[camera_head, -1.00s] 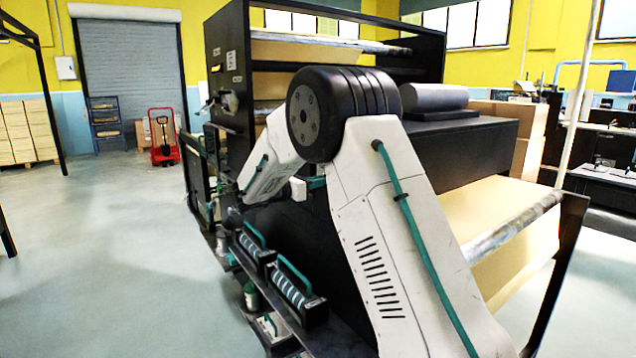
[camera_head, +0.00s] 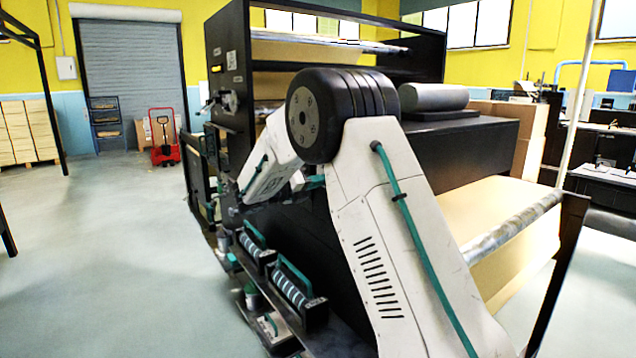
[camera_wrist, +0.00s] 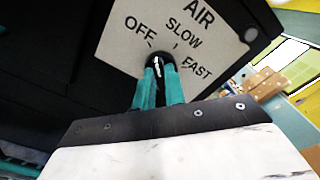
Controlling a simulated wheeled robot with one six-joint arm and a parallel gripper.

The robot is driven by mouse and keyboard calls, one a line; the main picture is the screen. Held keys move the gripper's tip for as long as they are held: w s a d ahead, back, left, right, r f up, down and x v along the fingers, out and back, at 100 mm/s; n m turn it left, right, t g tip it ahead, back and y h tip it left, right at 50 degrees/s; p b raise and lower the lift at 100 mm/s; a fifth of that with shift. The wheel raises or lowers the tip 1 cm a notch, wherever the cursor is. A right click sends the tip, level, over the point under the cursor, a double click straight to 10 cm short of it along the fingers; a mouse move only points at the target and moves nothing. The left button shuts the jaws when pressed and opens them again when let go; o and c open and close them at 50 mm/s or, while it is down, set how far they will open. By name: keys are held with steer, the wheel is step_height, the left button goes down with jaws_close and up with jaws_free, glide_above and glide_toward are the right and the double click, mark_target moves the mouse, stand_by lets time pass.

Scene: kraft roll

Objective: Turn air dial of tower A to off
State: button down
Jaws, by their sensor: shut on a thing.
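The air dial (camera_wrist: 157,62) is a small black knob with a white line, at the lower edge of a light plate (camera_wrist: 175,35) marked AIR, OFF, SLOW and FAST in the wrist view. OFF is at the plate's left, SLOW above and FAST at the right. My gripper (camera_wrist: 158,80) has two teal fingers shut on the knob, which partly hide it. The white line runs nearly up the picture; I cannot tell exactly which mark it meets. In the head view the dial and fingertips cannot be made out behind my arm.
A black machine frame (camera_head: 229,40) with kraft paper stands ahead. Teal-handled black units (camera_head: 290,290) line its low front ledge. A red pallet truck (camera_head: 164,140) stands at the back.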

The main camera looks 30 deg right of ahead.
steer(key=shift+n, duration=1.2)
steer(key=c, duration=1.5)
jaws_free()
steer(key=shift+o, duration=0.2)
steer(key=a, duration=0.8)
steer(key=shift+s+f, duration=0.1)
